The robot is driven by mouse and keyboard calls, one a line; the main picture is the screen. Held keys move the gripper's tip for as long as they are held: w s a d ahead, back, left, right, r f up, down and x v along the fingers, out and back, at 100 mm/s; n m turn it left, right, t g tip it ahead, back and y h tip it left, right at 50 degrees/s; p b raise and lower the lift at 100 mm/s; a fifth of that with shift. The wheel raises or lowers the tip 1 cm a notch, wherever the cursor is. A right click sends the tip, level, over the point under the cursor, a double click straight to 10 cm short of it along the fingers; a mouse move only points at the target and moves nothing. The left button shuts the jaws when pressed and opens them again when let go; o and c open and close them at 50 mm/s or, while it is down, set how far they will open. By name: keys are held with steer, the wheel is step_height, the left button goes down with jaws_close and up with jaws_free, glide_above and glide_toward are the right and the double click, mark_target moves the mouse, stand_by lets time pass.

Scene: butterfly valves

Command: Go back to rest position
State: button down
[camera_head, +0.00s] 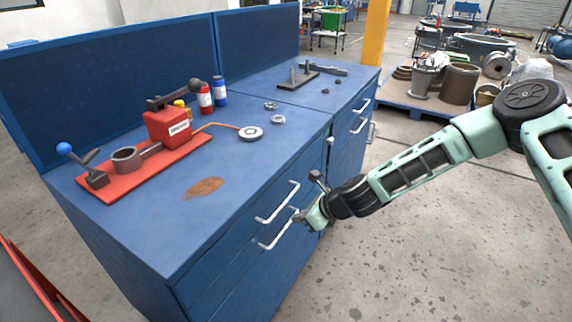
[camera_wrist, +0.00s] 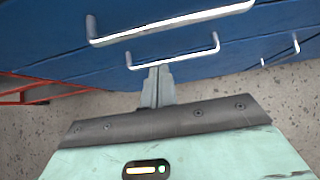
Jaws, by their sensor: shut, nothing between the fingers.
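My gripper (camera_head: 300,217) is at the end of my pale green arm, in front of the blue workbench's drawer fronts, at the height of the drawer handles. In the wrist view my gripper (camera_wrist: 157,75) has its fingers together with nothing between them. The fingertips appear close to a lower drawer handle (camera_wrist: 175,52); I cannot tell whether they touch it. An upper handle (camera_wrist: 170,24) crosses the top of the wrist view. In the head view the upper handle (camera_head: 278,205) and the lower handle (camera_head: 280,233) show left of the gripper.
The blue workbench (camera_head: 250,205) carries a red-based valve device (camera_head: 165,125), red and blue bottles (camera_head: 213,95) and a round metal part (camera_head: 250,133). A pallet with drums (camera_head: 460,83) stands at the back right. The concrete floor (camera_head: 420,250) beneath my arm is clear.

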steer(key=s+a+r+n+g+h, duration=0.1)
steer(key=s+a+r+n+g, duration=0.1)
steer(key=s+r+n, duration=0.55)
steer(key=s+a+r+n+g+h, duration=0.1)
steer(key=s+a+r+n+g, duration=0.2)
steer(key=s+n, duration=0.6)
steer(key=s+d+r+n+h, duration=0.2)
steer(key=s+d+r+n, duration=0.3)
steer(key=s+n, duration=0.3)
steer(key=s+d+r+n+h, duration=0.2)
steer(key=s+d+r+n, duration=0.4)
steer(key=s+r+n, duration=0.2)
steer(key=shift+s+r+h, duration=0.2)
steer(key=shift+s+h, duration=0.15)
steer(key=shift+h, duration=0.05)
